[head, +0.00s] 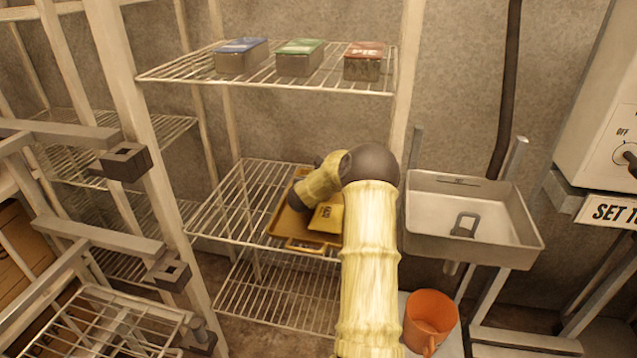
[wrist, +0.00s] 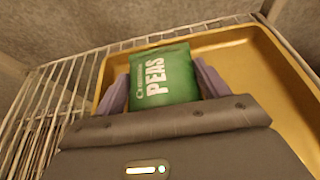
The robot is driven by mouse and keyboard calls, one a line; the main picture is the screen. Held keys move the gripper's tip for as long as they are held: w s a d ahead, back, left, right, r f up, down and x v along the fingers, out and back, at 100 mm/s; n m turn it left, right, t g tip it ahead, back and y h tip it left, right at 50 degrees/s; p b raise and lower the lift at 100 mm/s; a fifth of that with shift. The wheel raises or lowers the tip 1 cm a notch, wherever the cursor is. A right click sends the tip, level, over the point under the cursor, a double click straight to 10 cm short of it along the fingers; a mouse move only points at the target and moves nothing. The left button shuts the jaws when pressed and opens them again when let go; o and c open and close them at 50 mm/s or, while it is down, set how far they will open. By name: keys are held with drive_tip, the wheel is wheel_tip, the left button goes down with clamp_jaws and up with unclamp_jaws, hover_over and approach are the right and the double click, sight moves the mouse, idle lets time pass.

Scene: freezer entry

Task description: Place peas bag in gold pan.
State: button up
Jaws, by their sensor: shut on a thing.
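The green peas bag (wrist: 165,80) shows in the wrist view, upright between the two purple fingers of my gripper (wrist: 160,84), which is shut on it. The bag appears over the left part of the gold pan (wrist: 245,60); I cannot tell if it touches the pan floor. In the head view the gold pan (head: 303,246) lies on the middle wire shelf, partly hidden by my arm. The peas bag is hidden in the head view.
Blue (head: 241,55), green (head: 299,57) and red (head: 364,61) boxes stand on the upper shelf (head: 180,72). A metal sink (head: 473,213) and an orange bucket (head: 430,315) are at right.

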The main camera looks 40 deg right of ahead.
drive_tip(key=o, duration=1.1)
drive_tip(key=shift+c, duration=0.2)
drive_tip(key=shift+r, duration=0.1)
drive_tip(key=v, duration=1.2)
